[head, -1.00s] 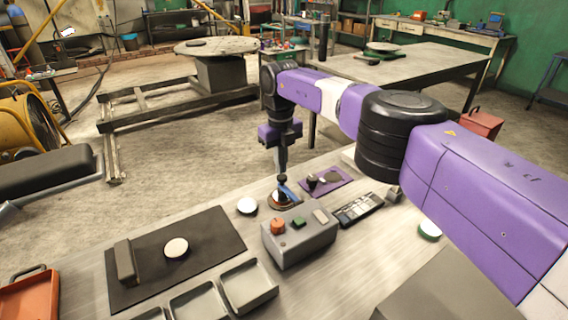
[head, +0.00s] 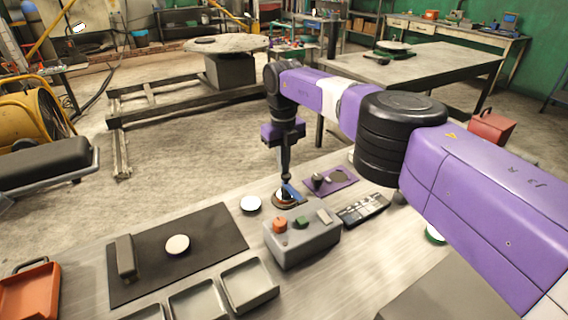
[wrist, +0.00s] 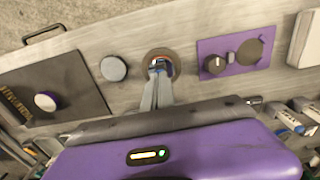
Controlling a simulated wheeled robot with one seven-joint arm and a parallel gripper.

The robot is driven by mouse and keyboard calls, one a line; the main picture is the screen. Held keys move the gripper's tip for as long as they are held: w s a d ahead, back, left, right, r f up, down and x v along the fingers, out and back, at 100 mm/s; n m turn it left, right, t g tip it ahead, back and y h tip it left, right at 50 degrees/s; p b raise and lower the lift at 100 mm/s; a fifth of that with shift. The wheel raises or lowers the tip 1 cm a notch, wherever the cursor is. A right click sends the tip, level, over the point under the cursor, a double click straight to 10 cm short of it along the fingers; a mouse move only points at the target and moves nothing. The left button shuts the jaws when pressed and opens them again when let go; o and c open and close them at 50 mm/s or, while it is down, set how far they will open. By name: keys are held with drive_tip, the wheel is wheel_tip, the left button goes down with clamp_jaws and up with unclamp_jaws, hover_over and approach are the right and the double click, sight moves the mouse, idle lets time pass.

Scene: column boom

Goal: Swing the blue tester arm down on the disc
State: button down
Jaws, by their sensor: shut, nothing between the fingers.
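The tester is a round brown-rimmed base (head: 278,203) on the bench, with a small blue arm (head: 294,192) at its right side in the head view. A pale disc surface shows on the base, partly hidden. My gripper (head: 286,182) points straight down right at the tester, shut and empty. In the wrist view my fingertips (wrist: 157,78) overlap the brown ring (wrist: 173,55), with a bit of blue (wrist: 159,63) at their tips. Whether they touch the blue arm, and its exact tilt, I cannot tell.
A white disc (head: 251,204) lies left of the tester, another (head: 177,245) on a dark mat (head: 215,227). A grey button box (head: 303,246) stands close in front. A purple plate (head: 344,182) with dark round parts lies to the right. Grey trays (head: 249,284) sit at the front.

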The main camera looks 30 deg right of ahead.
wheel_tip(320, 180, up, 8)
idle(0.7)
drive_tip(key=shift+f, duration=0.1)
idle(0.3)
